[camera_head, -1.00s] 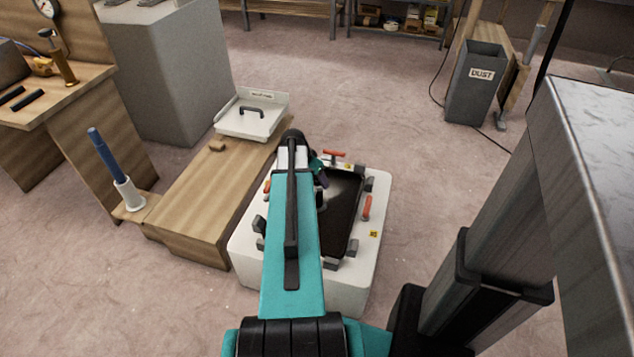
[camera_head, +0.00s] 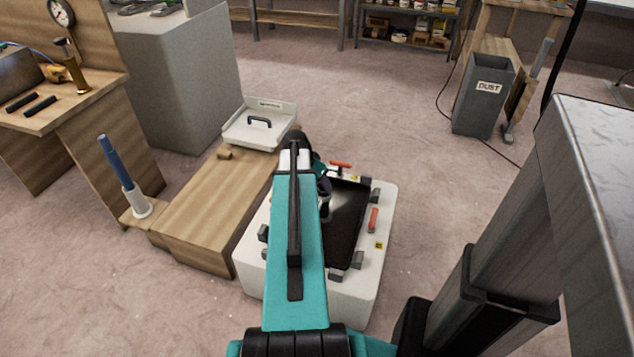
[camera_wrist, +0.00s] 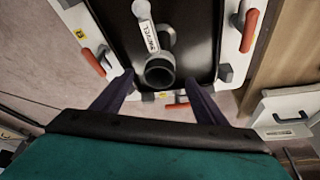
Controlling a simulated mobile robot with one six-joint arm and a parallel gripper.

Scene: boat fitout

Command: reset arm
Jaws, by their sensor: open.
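My arm reaches forward over a white block-shaped fixture (camera_head: 365,285) in the head view. My gripper (camera_wrist: 158,88) shows in the wrist view with its two dark fingers spread apart and nothing between them. Beyond the fingertips a grey cylindrical part with a labelled white handle (camera_wrist: 150,36) lies in the black recess (camera_wrist: 195,25). In the head view my arm partly hides this recess and my gripper's fingertips. Red-handled clamps (camera_head: 373,219) and grey blocks stand around the recess.
A low wooden bench (camera_head: 205,220) stands left of the fixture, with a white handled tray (camera_head: 262,132) at its far end. A blue-handled tool stands in a white holder (camera_head: 139,205). A grey dust bin (camera_head: 482,100) stands at the back right.

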